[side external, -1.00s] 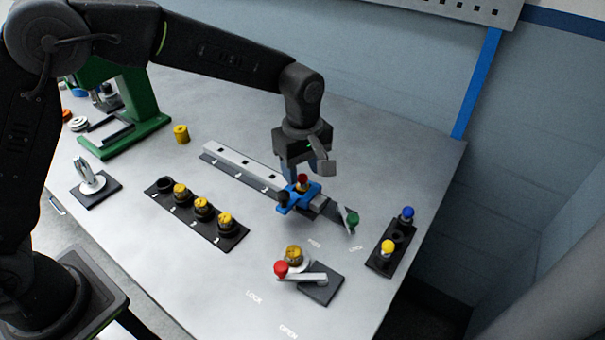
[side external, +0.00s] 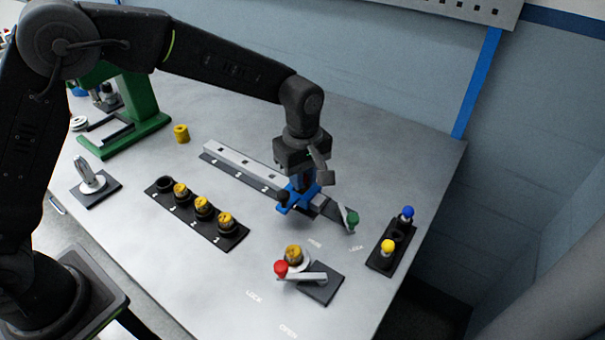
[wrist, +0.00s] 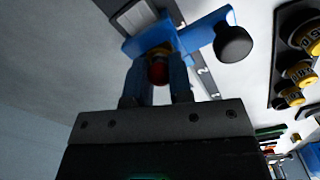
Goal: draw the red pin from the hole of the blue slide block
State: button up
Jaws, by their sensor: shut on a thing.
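The blue slide block (side external: 297,200) sits on the grey rail, with a black knob (side external: 282,196) on its side. It also shows in the wrist view (wrist: 200,32). The red pin (wrist: 158,73) stands at the block, between my fingers in the wrist view. In the side view it is hidden by my gripper. My gripper (side external: 302,186) is right over the block and shut on the red pin. The two fingers flank the pin in the wrist view. I cannot see how deep the pin sits in its hole.
A green knob (side external: 352,218) stands at the rail's near end. A black holder with blue (side external: 407,212) and yellow (side external: 387,246) pins is to the right. A red-knobbed lever (side external: 281,268) is in front. A black rack (side external: 192,214) of yellow-topped parts is at left.

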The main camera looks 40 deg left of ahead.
grip_shut()
jog(key=shift+r, duration=1.9)
jog(key=shift+r, duration=0.5)
jog(key=shift+r, duration=0.1)
jog(key=shift+r, duration=1.9)
